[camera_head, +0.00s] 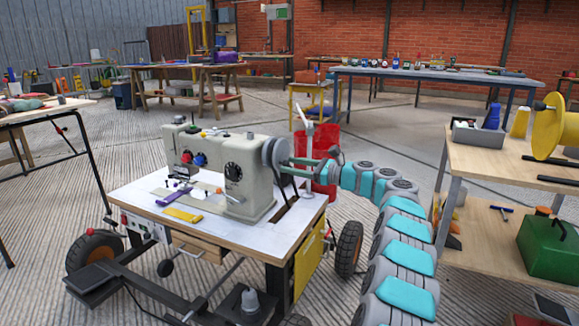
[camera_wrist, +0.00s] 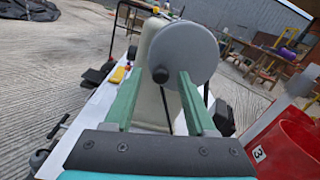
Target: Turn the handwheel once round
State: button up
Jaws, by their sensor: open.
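The handwheel (camera_head: 272,153) is a grey disc on the right end of a pale sewing machine (camera_head: 238,150). In the wrist view the handwheel (camera_wrist: 187,48) faces me, with a dark round knob or hub (camera_wrist: 160,75) at its lower left. My gripper (camera_head: 290,161) reaches in from the right, close to the wheel's face. In the wrist view my gripper (camera_wrist: 160,78) is open, its two green fingers on either side of the dark knob. I cannot tell whether they touch it. The wheel's far side is hidden.
The machine stands on a wheeled white-topped table (camera_head: 130,195) with a purple piece, a yellow piece and small parts. A red bin (camera_head: 325,140) stands behind my gripper. A wooden shelf unit (camera_head: 500,160) is at the right.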

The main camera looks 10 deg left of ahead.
jog(key=shift+x, duration=0.85)
jog(key=shift+r, duration=0.1)
grip_shut()
